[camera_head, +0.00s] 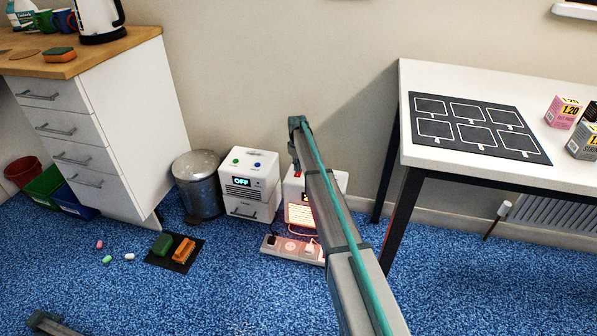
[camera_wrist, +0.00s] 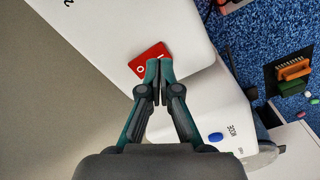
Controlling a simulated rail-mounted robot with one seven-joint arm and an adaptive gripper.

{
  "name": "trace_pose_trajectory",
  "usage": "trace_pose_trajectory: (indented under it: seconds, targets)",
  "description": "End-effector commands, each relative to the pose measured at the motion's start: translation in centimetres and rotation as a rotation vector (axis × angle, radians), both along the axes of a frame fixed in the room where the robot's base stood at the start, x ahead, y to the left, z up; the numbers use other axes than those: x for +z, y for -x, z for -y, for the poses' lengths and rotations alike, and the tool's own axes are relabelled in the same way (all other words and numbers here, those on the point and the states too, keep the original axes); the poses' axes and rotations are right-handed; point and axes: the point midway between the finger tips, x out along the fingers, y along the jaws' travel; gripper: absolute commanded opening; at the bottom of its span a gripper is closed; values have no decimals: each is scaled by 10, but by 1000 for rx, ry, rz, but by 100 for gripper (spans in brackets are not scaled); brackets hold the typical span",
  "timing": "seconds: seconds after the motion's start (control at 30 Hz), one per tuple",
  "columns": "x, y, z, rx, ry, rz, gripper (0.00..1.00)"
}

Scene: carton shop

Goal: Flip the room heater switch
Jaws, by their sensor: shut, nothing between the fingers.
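The room heater (camera_head: 341,181) is a white box on the floor by the wall, with a glowing orange-red grille; my arm hides much of it in the head view. Its white top (camera_wrist: 110,25) fills the upper part of the wrist view. A red rocker switch (camera_wrist: 143,62) marked with a circle and a line sits near the top's edge. My gripper (camera_wrist: 159,68) is shut and empty, its fingertips over the lower right part of the switch. I cannot tell whether they touch it. In the head view the fingertips cannot be made out.
A white unit (camera_head: 252,185) with an OFF display and blue and green buttons stands left of the heater. A metal bin (camera_head: 199,184) is beyond it. A power strip (camera_head: 290,246) lies in front. A white table (camera_head: 500,90) stands right.

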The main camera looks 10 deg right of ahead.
Motion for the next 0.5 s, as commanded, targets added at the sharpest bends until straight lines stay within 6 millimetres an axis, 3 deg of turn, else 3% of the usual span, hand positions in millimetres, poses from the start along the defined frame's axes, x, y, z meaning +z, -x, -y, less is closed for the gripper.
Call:
trace_pose_trajectory:
  seconds: [0.5]
  targets:
    - [41, 0, 0, 0, 0, 0, 0]
